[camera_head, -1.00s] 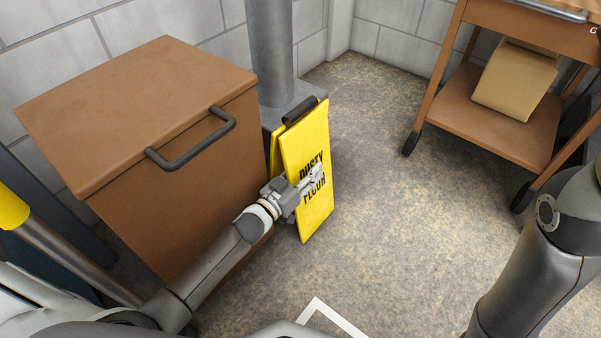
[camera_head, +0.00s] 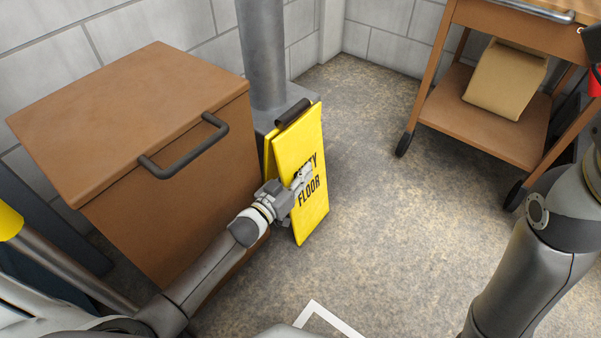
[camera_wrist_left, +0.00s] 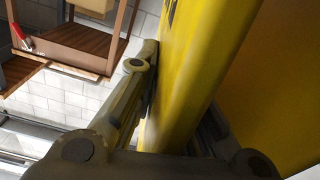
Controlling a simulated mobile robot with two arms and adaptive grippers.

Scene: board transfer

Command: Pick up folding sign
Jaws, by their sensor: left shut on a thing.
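The yellow folding sign (camera_head: 312,215) with black lettering stands upright beside the brown cabinet, in front of the grey column. It has a dark handle (camera_head: 293,112) on top. My left gripper (camera_head: 300,184) is shut on the sign's side edge, about mid-height, and its near finger covers part of the lettering. In the left wrist view the yellow panel (camera_wrist_left: 190,60) lies between the two fingers. The far finger is mostly hidden behind the panel. Of my right arm only links show at the right edge; its gripper is not in view.
The brown cabinet (camera_head: 190,200) with a dark handle stands close to the left of the sign. The grey column (camera_head: 264,60) is right behind it. A wheeled cart (camera_head: 480,130) with a cardboard package (camera_head: 505,80) stands at the right. The floor between is clear.

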